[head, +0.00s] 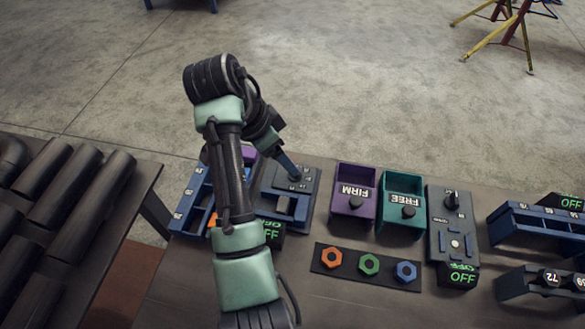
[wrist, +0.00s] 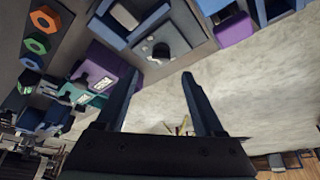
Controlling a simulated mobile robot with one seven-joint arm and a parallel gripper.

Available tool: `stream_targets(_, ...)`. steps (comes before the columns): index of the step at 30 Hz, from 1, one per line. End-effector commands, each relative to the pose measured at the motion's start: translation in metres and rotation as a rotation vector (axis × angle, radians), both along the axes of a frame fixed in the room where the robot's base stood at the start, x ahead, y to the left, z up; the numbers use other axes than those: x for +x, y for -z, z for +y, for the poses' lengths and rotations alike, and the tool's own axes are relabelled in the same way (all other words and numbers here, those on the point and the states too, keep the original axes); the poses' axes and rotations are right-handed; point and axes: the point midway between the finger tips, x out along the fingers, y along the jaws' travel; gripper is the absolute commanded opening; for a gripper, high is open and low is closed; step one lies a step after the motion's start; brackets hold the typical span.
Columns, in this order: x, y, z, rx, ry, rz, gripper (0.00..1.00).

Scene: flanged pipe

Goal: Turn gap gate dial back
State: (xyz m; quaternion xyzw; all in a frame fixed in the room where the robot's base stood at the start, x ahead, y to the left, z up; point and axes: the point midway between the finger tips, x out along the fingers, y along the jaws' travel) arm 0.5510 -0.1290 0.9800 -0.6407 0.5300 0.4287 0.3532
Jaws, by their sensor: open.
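My gripper (wrist: 160,80) is open and empty, its two dark fingers apart. In the wrist view a black round dial knob (wrist: 162,51) on a grey panel (wrist: 178,27) lies just beyond the gap between the fingertips, and I see no contact. In the head view the gripper (head: 290,170) is over a blue-grey unit (head: 273,186) behind the table's middle left; the arm partly hides it. Another grey panel (head: 440,222) at right has a black knob (head: 452,200) and a green OFF display (head: 458,278). No readable label tells which is the gap gate dial.
A purple FIRM bin (head: 341,213) and a teal FREE bin (head: 417,219) stand between the two panels. A dark strip (head: 330,269) holds orange, green and blue nuts. Blue racks (head: 510,230) stand at right. Dark pipes (head: 65,185) lie at left.

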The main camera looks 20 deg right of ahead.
Motion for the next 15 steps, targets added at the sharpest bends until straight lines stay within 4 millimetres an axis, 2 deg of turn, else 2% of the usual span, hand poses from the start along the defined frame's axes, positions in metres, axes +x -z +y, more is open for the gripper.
stream_targets(3,0.001,0.023,-0.01,0.001,0.001,0.003,0.7)
stream_targets(7,0.003,0.043,-0.018,0.001,0.001,0.002,0.7)
stream_targets(15,0.005,0.062,-0.026,0.001,-0.001,-0.002,0.7)
